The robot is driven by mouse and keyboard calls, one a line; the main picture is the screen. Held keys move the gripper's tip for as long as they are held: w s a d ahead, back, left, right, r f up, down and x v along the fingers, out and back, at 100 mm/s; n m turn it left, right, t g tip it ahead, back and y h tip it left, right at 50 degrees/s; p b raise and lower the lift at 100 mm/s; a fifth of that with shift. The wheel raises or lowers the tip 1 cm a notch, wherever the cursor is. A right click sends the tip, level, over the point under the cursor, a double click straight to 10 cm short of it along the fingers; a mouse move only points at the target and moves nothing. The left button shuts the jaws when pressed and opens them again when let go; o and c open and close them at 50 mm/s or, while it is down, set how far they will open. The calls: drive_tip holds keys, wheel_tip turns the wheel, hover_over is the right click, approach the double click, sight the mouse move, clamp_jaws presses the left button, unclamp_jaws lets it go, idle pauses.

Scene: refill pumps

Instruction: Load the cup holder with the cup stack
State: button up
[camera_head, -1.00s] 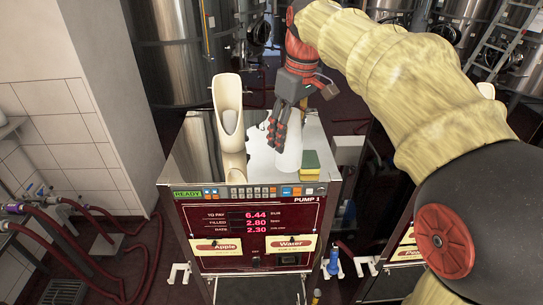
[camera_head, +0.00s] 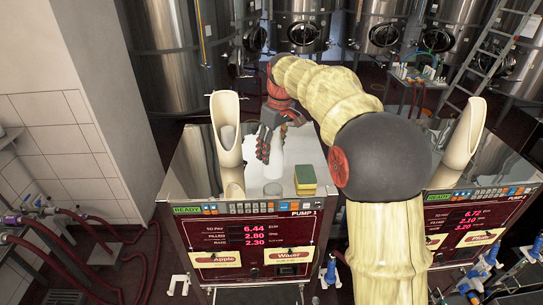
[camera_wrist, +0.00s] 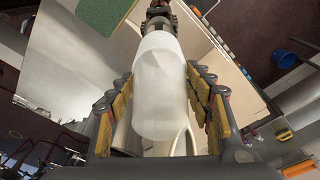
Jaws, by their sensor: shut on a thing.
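My gripper (camera_head: 264,150) is shut on the cup stack (camera_head: 276,152), a whitish, translucent stack. In the wrist view the stack (camera_wrist: 160,85) lies lengthwise between the two padded fingers. The cup holder (camera_head: 229,150) is a tall cream scoop, open at the front, on top of the left pump. A whitish cup shows inside its upper part. My gripper and the stack are just right of the holder, above the pump top; the gap between them is hard to judge. A pale curved edge shows below the stack in the wrist view.
A clear glass (camera_head: 273,190) and a yellow-green sponge (camera_head: 305,179) stand on the pump top, right of the holder. The second pump (camera_head: 465,225), with its own cream holder (camera_head: 463,140), is at the right. Steel tanks stand behind.

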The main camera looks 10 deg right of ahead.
sight(272, 158)
drive_tip(key=shift+w+f+p, duration=0.2)
drive_tip(key=shift+f+p, duration=0.45)
drive_tip(key=shift+f, duration=1.2)
drive_tip(key=shift+f, duration=0.15)
drive_tip(key=o, duration=1.2)
